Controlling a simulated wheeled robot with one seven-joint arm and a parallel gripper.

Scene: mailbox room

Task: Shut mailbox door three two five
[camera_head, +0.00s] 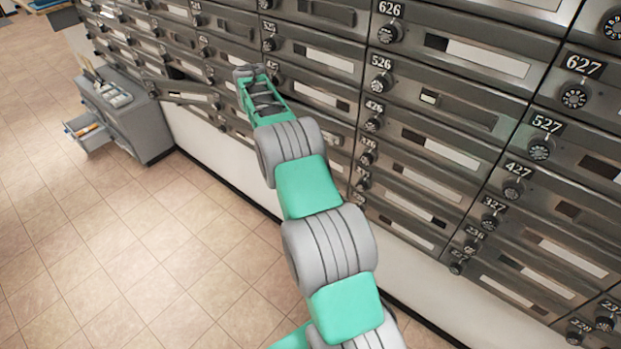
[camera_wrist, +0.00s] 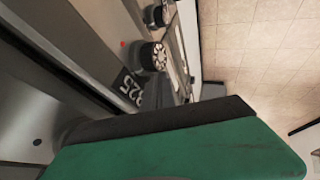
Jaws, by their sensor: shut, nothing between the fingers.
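My gripper (camera_head: 247,73) is at the mailbox wall, its tip up against the fronts near the middle columns. In the wrist view one green finger with a dark edge (camera_wrist: 185,140) fills the lower part. The fingers are shut and hold nothing. The 325 label (camera_wrist: 130,88) shows sideways in the wrist view, just above the finger, with a round dial (camera_wrist: 153,55) beside it. The finger covers part of the area next to the label. In the head view my arm hides the 325 label. I cannot tell how far the 325 door stands open.
Another mailbox door (camera_head: 190,97) stands out from the wall, left of my gripper. A grey cabinet (camera_head: 135,118) with a pulled-out drawer (camera_head: 88,132) stands at the left. The tiled floor (camera_head: 120,250) in front of the wall is clear. Dials stick out along the mailbox fronts.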

